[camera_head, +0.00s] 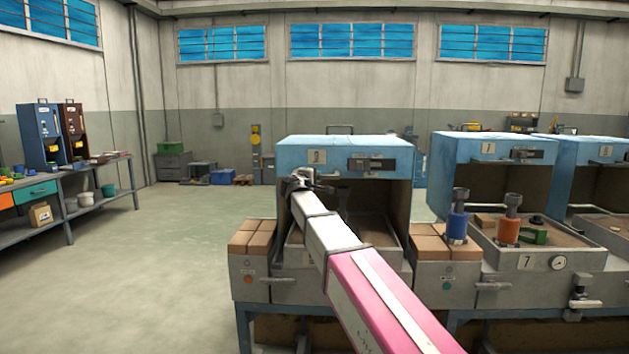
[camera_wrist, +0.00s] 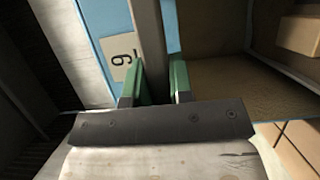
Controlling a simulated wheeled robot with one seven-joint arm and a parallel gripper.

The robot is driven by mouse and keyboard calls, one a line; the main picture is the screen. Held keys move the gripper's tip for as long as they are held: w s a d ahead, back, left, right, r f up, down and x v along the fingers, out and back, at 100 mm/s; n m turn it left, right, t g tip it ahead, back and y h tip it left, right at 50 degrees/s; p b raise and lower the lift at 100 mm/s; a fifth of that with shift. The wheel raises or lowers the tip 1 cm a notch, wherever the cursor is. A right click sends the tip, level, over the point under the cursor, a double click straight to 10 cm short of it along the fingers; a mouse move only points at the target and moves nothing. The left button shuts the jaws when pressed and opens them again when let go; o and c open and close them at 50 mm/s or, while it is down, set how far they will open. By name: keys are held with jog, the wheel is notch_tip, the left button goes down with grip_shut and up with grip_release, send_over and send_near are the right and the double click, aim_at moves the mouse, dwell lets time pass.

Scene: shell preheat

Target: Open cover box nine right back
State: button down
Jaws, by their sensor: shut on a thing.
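Box nine's blue cover (camera_head: 345,148) stands in the middle of the head view, with its front open onto a dark inside. Its number plate shows a 9 in the wrist view (camera_wrist: 122,57). My gripper (camera_head: 302,181) is at the cover's left front. In the wrist view its green-padded fingers (camera_wrist: 159,82) are shut on a grey bar (camera_wrist: 149,30), which runs between them beside the plate. The tray (camera_head: 378,238) of the box lies below the cover, partly hidden by my arm.
Brick-topped blocks flank the box on the left (camera_head: 251,240) and right (camera_head: 447,246). Box seven (camera_head: 525,262) stands to the right with a blue cylinder (camera_head: 457,222) and an orange cylinder (camera_head: 508,231). A workbench (camera_head: 70,210) is far left; the floor between is clear.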

jog(key=w+d, duration=0.1)
jog(key=w, duration=3.7)
jog(key=shift+d, duration=0.15)
jog(key=c, duration=1)
grip_release()
jog(key=v, duration=1.1)
